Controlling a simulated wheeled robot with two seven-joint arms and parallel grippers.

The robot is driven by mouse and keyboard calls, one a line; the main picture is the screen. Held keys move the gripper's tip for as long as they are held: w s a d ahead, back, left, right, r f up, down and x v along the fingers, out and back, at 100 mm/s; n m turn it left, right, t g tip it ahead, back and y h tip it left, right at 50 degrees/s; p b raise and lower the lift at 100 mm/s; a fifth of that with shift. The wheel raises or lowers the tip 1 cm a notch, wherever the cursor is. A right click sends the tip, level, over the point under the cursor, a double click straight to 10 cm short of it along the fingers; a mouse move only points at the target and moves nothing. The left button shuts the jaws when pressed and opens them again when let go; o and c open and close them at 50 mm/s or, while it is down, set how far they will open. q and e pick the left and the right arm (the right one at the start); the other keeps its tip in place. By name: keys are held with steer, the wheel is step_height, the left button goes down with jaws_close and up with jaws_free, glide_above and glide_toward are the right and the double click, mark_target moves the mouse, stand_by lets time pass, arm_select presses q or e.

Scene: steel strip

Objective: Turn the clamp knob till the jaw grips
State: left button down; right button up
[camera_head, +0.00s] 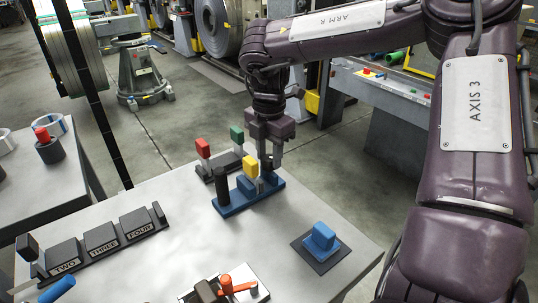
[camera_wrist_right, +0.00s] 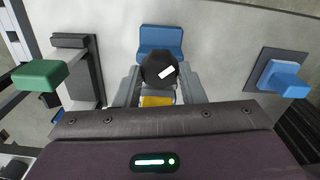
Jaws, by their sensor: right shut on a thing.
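The clamp has a long blue base (camera_head: 232,206) on the steel table, with a black post (camera_head: 222,187) at its left end and a yellow block (camera_head: 250,167) near its middle. My right gripper (camera_head: 269,163) points down over the right part of the base. In the right wrist view its fingers (camera_wrist_right: 158,88) are shut on the black round knob (camera_wrist_right: 158,67), which bears a white mark. The yellow block (camera_wrist_right: 157,101) shows below the knob, and the blue base (camera_wrist_right: 161,38) above it. The jaw's contact cannot be made out. My left gripper is out of view.
Red (camera_head: 203,147) and green (camera_head: 237,134) blocks stand on a dark rack behind the clamp. A blue block (camera_head: 320,238) sits on a dark pad to the right. A numbered rack (camera_head: 102,238) and an orange-handled device (camera_head: 238,288) lie nearer. The table's middle is clear.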

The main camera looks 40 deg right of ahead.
mark_target(269, 157)
steer(key=shift+m, duration=0.3)
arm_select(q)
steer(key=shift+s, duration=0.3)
arm_select(e)
steer(key=o, duration=0.7)
steer(key=shift+r, duration=0.25)
step_height(269, 157, up, 6)
steer(key=shift+r, duration=0.75)
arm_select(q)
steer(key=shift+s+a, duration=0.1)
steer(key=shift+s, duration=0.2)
arm_select(e)
steer(key=shift+f, duration=0.1)
